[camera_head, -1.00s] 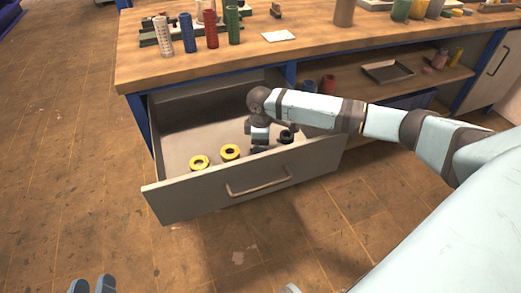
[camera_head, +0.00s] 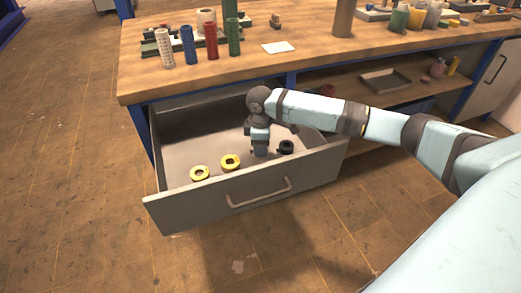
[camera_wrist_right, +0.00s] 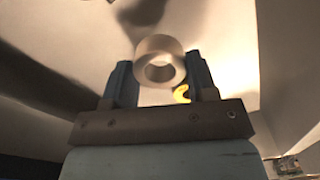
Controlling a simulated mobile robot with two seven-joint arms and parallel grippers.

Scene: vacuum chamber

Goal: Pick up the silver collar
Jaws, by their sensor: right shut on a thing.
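The silver collar (camera_wrist_right: 157,43), a pale ring with a wide hole, sits between the two blue-grey fingers of my right gripper (camera_wrist_right: 161,72) in the right wrist view. The fingers are shut on its sides. In the head view my right gripper (camera_head: 260,151) points down inside the open drawer (camera_head: 180,212), between a yellow ring and a black ring. The collar cannot be made out there. My left gripper is not in view.
Two yellow rings (camera_head: 230,162) (camera_head: 200,173) lie left of my right gripper in the drawer, and a black ring (camera_head: 286,147) lies right of it. The drawer's front has a handle (camera_head: 258,194). Several coloured cylinders (camera_head: 188,46) stand on the wooden bench (camera_head: 330,50) above.

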